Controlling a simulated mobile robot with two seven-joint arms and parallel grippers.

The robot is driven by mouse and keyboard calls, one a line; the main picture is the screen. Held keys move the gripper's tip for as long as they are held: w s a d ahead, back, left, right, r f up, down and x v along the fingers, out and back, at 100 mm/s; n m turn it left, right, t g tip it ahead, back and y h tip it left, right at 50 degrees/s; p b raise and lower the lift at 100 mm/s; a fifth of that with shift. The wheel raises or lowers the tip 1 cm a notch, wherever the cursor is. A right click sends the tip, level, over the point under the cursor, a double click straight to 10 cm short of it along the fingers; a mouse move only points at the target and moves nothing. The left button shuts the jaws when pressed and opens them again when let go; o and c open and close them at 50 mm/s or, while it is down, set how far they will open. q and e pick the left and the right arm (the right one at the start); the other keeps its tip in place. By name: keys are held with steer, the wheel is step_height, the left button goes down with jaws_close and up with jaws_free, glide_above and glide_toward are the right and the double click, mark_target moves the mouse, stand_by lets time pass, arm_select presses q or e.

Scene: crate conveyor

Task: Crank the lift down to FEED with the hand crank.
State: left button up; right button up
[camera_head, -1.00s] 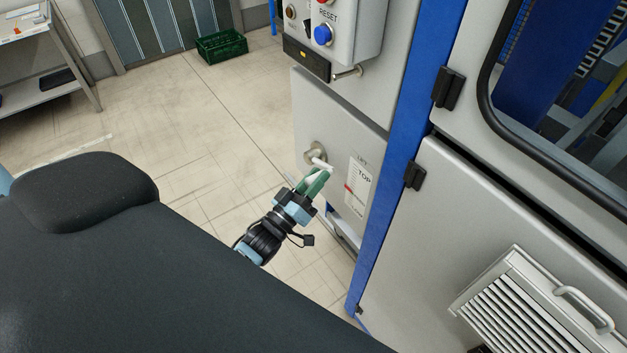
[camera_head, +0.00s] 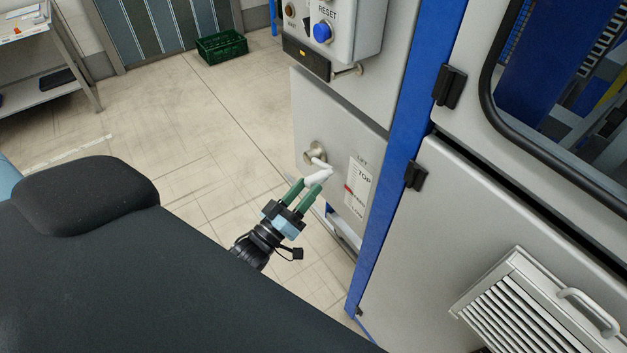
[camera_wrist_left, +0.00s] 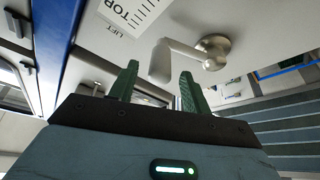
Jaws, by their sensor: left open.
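The hand crank (camera_head: 318,176) sits on the grey panel (camera_head: 318,110), with a round metal hub and a white handle. My left gripper (camera_head: 304,186) is open just below the handle, its green fingers pointing up toward it. In the left wrist view the crank handle (camera_wrist_left: 160,62) lies above and between the two fingertips (camera_wrist_left: 158,80), with a gap between the fingers. The LIFT scale (camera_head: 358,187) beside the crank reads TOP at its upper end, with a red marker partway down near a small label that is hard to read. My right gripper is out of view.
A control box (camera_head: 345,30) with a blue RESET button (camera_head: 322,33) is above the crank. A blue post (camera_head: 405,130) and a grey cabinet door (camera_head: 440,230) stand to the right. A green crate (camera_head: 221,46) is on the floor behind. The floor left of the panel is clear.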

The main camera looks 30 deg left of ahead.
arm_select(q)
steer(key=v, duration=0.4)
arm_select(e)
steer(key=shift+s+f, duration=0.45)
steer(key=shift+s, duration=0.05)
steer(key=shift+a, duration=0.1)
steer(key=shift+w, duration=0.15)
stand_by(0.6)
arm_select(q)
steer(key=s+d+f+m+g+p, duration=0.1)
steer(key=s+d+f+m+g, duration=0.1)
steer(key=s, duration=0.6)
steer(key=s+d+f+m+g+y+p, duration=0.1)
steer(key=s+d+f+m+g+p, duration=0.1)
steer(key=s+f+g, duration=0.3)
steer(key=s+d+f+m+g+p, duration=0.2)
steer(key=s+d+f+g, duration=0.2)
steer(key=s, duration=0.9)
steer(key=shift+m+g, duration=0.3)
steer(key=shift+g, duration=0.6)
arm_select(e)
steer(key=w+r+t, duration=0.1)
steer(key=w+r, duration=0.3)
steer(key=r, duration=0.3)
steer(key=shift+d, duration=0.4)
